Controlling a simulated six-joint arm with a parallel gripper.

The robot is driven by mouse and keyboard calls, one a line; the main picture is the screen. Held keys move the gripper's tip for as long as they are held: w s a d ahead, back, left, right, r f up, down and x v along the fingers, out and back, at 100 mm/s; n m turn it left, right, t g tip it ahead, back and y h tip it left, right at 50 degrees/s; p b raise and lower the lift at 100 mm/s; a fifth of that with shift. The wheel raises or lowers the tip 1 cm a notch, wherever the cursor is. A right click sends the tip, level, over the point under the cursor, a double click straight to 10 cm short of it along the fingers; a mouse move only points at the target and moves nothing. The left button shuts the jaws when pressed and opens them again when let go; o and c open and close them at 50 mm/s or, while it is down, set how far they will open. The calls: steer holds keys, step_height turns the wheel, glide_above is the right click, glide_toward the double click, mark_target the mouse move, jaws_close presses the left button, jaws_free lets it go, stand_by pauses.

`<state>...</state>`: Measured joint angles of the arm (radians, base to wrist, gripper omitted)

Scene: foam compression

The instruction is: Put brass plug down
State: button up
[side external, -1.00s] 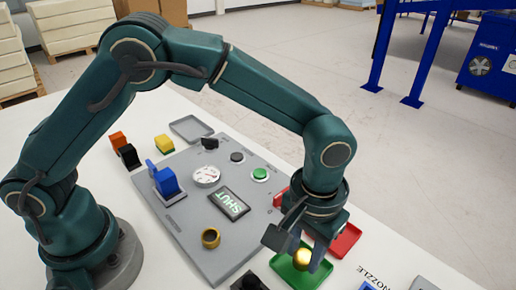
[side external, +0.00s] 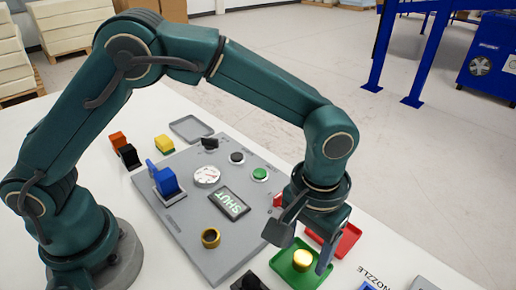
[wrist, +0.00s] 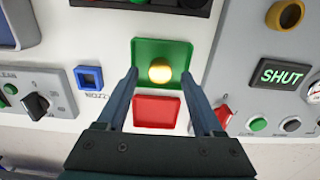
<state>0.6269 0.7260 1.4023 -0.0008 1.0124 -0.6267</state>
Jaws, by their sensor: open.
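The brass plug (side external: 301,259) sits in the green tray (side external: 277,264), with its round golden top showing. In the wrist view the plug (wrist: 160,71) lies on the green tray (wrist: 143,48), between and beyond my two fingers. My gripper (side external: 296,256) is over the tray with its fingers apart on either side of the plug. In the wrist view my gripper (wrist: 165,77) is open, and both fingers stand clear of the plug.
A red tray (side external: 347,243) adjoins the green one. The grey panel (side external: 180,212) has a SHUT display (side external: 230,204), a brass ring (side external: 211,238), a gauge (side external: 206,176) and buttons. A blue square socket (wrist: 89,78) is left in the wrist view. White table lies around the trays.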

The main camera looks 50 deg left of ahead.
mark_target(303, 258)
step_height(303, 258, up, 11)
steer(key=s+a+r+t, duration=0.2)
steer(key=a+r, duration=0.3)
steer(key=a, duration=0.6)
steer(key=s+a+f+t, duration=0.3)
steer(key=s+a, duration=0.4)
steer(key=a, duration=0.1)
steer(key=shift+s+a+f+t, duration=0.25)
steer(key=shift+s+f+t, duration=0.05)
steer(key=shift+s, duration=0.05)
stand_by(0.3)
